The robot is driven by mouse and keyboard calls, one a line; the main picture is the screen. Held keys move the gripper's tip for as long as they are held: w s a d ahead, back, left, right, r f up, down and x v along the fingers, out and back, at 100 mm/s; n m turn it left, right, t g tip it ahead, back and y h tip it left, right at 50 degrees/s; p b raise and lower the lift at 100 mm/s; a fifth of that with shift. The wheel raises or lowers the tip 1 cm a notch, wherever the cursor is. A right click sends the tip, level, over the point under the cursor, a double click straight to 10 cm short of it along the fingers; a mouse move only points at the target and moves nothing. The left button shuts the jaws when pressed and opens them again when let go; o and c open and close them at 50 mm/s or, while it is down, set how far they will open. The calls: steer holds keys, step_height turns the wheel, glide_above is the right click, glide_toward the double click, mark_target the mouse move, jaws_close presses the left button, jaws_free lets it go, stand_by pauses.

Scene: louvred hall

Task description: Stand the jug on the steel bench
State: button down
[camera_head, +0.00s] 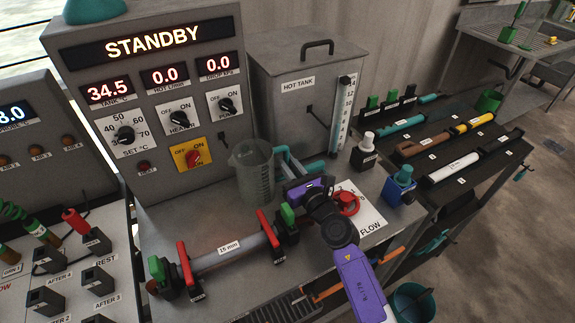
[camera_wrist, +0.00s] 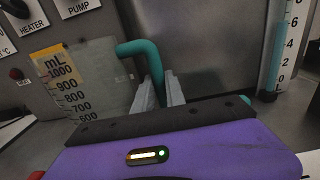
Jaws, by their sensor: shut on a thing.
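The jug (camera_head: 252,180) is clear, with a graduated scale and a teal handle. It is upright in front of the grey control cabinet, over the near bench; I cannot tell whether its base touches the surface. In the wrist view the jug (camera_wrist: 85,75) is at the left, with its mL scale facing me. My gripper (camera_head: 293,180) is at the handle, right of the jug body. In the wrist view my gripper (camera_wrist: 160,92) is shut on the teal handle, its two pale fingers either side. A grey metal bench (camera_head: 480,25) stands at the far upper right.
The hot tank (camera_head: 305,95) stands close behind the jug. A clamped pipe (camera_head: 230,252) lies in front of it. A white bottle (camera_head: 367,150), a blue bottle (camera_head: 400,188) and a red-handled valve (camera_head: 346,203) are to the right. A dark rack of tools (camera_head: 425,150) lies beyond.

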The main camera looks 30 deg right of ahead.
steer(key=shift+f, duration=0.1)
steer(key=c, duration=1.4)
jaws_free()
steer(key=shift+r, duration=0.25)
steer(key=s, duration=1.2)
steer(key=shift+f+p, duration=0.1)
steer(key=shift+p, duration=0.3)
